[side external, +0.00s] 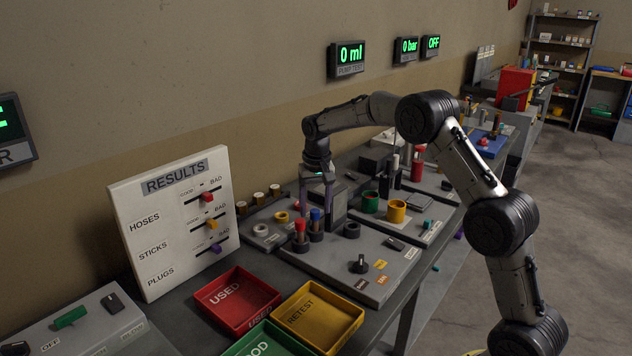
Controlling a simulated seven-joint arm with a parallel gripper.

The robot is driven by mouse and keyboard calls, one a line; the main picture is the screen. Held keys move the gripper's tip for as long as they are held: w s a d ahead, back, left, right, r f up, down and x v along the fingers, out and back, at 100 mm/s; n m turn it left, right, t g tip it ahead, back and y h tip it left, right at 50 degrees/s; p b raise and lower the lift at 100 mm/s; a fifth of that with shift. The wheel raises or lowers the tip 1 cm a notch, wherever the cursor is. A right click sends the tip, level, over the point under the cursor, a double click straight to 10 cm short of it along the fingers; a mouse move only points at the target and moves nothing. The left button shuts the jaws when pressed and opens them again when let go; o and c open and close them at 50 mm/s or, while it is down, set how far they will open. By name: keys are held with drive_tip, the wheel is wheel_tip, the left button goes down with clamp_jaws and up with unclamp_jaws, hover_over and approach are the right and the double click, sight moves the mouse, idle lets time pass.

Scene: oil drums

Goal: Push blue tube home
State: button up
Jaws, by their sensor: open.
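The blue tube (315,215) stands upright in a dark round socket on the grey panel (335,260). Its lower part shows reddish-brown below the blue top. My gripper (316,207) points straight down over it, with its fingers open. The blue top appears between or just below the fingertips. I cannot tell whether they touch it. A red-topped tube (300,226) stands in a similar socket just left of it.
An empty dark socket (351,230) is right of the blue tube. Green (370,202) and yellow (396,211) cups stand further right. A black knob (360,265) is at the panel's front. Red (236,298) and yellow (325,314) trays lie in front, and the results board (172,220) stands left.

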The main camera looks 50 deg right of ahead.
drive_tip(key=s+a+r+t, duration=0.1)
drive_tip(key=s+a+r, duration=0.1)
drive_tip(key=r, duration=0.8)
drive_tip(key=s+a+r+t, duration=0.1)
drive_tip(key=s+a+r, duration=0.2)
drive_tip(key=r, duration=0.7)
drive_tip(key=s+a+r+n+t, duration=0.1)
drive_tip(key=s+a+r, duration=0.15)
drive_tip(key=s, duration=0.35)
drive_tip(key=s+a+r+n, duration=0.2)
drive_tip(key=s+a, duration=0.1)
drive_tip(key=s, duration=0.3)
drive_tip(key=s+a+f+n+t, duration=0.1)
drive_tip(key=s+a+f, duration=0.1)
drive_tip(key=s, duration=0.5)
drive_tip(key=s+a+f+n, duration=0.1)
drive_tip(key=s+a+f, duration=0.15)
drive_tip(key=s, duration=0.35)
drive_tip(key=s+f+n, duration=0.2)
drive_tip(key=s+f, duration=0.4)
drive_tip(key=f, duration=0.3)
drive_tip(key=shift+f+n+y, duration=0.2)
drive_tip(key=shift+n+y, duration=0.1)
drive_tip(key=shift+y, duration=0.1)
drive_tip(key=shift+d, duration=0.1)
